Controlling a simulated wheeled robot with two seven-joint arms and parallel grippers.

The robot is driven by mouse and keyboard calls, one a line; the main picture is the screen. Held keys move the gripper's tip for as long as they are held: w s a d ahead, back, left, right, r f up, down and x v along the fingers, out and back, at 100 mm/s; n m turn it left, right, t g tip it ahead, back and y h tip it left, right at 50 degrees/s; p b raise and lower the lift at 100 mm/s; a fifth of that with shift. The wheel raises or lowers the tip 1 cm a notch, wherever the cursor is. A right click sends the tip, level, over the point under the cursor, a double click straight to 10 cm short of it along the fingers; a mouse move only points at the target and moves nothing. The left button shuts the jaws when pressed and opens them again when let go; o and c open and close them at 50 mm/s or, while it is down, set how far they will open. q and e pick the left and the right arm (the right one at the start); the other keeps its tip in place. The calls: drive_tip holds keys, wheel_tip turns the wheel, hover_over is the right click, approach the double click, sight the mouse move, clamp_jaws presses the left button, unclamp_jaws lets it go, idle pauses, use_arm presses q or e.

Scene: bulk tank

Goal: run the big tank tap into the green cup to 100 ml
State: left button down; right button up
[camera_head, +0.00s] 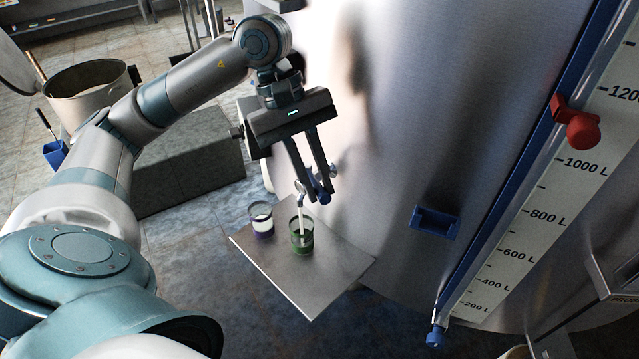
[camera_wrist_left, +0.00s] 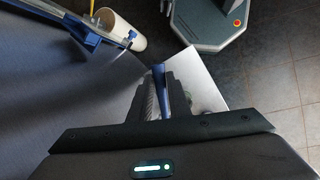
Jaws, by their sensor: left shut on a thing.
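The big tank (camera_head: 420,110) fills the right of the head view. Its tap (camera_head: 299,187) sits low on the tank's front, with a blue handle (camera_wrist_left: 160,78). My left gripper (camera_head: 318,190) is shut on that handle, and the wrist view shows the handle between its fingers. A white stream falls from the spout into the green cup (camera_head: 301,246), which stands upright on a metal shelf (camera_head: 335,262) below. The level in the green cup is too small to read. My right gripper is not in view.
A purple-based cup (camera_head: 261,222) with white liquid stands on the shelf, left of the green cup. The tank carries a litre scale (camera_head: 545,215) with a red marker (camera_head: 577,125) and a blue holder (camera_head: 434,222). A grey block (camera_head: 190,175) and a bucket (camera_head: 92,90) stand behind my left arm.

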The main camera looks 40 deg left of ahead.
use_arm(q)
drive_tip(key=c, duration=1.6)
unclamp_jaws()
drive_tip(key=shift+c, duration=0.2)
